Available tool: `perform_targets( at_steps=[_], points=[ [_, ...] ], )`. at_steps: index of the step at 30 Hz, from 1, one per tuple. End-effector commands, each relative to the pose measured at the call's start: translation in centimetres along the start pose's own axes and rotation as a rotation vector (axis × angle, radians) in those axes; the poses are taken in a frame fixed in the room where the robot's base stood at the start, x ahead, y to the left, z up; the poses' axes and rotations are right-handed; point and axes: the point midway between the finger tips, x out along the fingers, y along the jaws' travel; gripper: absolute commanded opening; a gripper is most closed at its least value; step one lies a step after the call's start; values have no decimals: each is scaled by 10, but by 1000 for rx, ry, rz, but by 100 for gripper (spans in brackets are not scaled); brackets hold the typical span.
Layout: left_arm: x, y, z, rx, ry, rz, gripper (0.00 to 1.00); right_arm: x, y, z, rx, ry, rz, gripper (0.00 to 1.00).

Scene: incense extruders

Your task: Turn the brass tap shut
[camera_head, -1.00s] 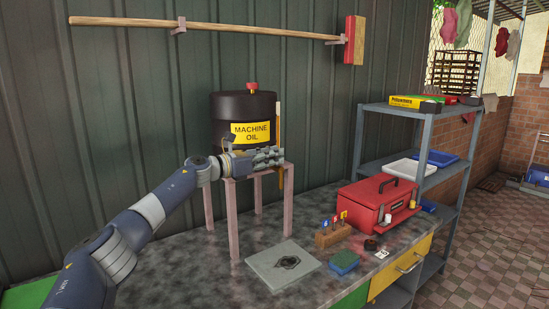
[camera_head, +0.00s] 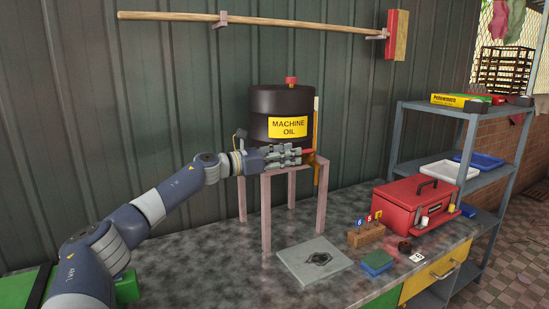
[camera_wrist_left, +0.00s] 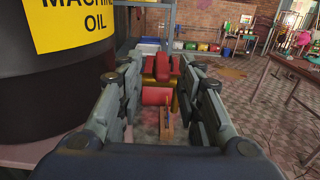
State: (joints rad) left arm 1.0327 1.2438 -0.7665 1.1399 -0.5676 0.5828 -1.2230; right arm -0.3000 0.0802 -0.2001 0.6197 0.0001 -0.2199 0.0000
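The brass tap (camera_head: 318,161) sits at the lower right of the black oil drum (camera_head: 264,102), which stands on a pinkish stand (camera_head: 266,215). Its red handle (camera_head: 307,151) shows just past my left fingertips. My left gripper (camera_head: 299,155) is level with the drum's lower edge. In the left wrist view the fingers (camera_wrist_left: 162,92) are spread apart, with the red handle (camera_wrist_left: 157,96) between their tips. I cannot tell whether a finger touches it. The fingers partly hide the tap in the head view. My right gripper is not in view.
A grey slab (camera_head: 296,262) with a dark spot lies on the bench below the tap. A wooden block (camera_head: 367,236) with numbered tools, a green-blue sponge (camera_head: 376,262) and a red toolbox (camera_head: 408,207) stand to the right. A corrugated wall (camera_head: 190,80) closes the back.

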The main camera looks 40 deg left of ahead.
Motion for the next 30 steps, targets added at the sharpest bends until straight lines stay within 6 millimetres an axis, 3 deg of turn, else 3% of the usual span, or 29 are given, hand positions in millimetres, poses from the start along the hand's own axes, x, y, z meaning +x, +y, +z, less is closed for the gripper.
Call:
perform_targets(
  at_steps=[6, 12, 30],
  points=[
    [-30, 0, -2, 1, 4, 1, 33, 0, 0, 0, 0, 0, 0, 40],
    [-43, 0, -1, 1, 2, -1, 33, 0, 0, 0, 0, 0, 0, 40],
    [-46, -1, 0, 2, 0, -1, 33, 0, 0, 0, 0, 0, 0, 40]
  ],
)
